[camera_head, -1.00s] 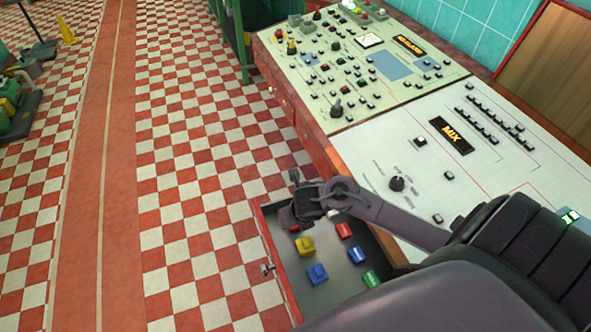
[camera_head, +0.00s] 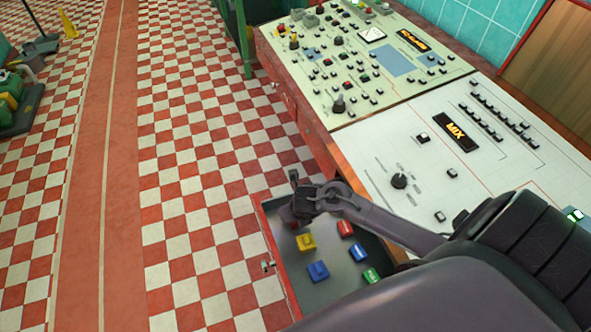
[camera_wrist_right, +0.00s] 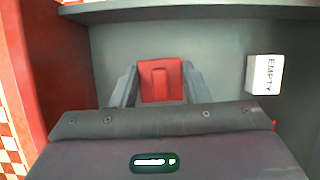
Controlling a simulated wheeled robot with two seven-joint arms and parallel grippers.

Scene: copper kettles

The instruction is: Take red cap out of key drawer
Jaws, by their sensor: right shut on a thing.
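My right gripper (camera_head: 298,218) is inside the open drawer (camera_head: 283,262), near its far left corner. In the right wrist view its two fingers (camera_wrist_right: 158,86) are shut on a red cap (camera_wrist_right: 160,78), one finger on each side. The cap has a raised rib down its middle. In the head view the gripper mostly hides this cap. I cannot tell whether it still touches the drawer floor. Another red cap (camera_head: 346,228) lies to the right in the drawer. My left gripper is not in view.
The drawer also holds a yellow cap (camera_head: 306,242), a blue cap (camera_head: 318,271), another blue cap (camera_head: 358,252) and a green cap (camera_head: 371,276). The control desk (camera_head: 400,165) stands right of the drawer; checkered floor lies left.

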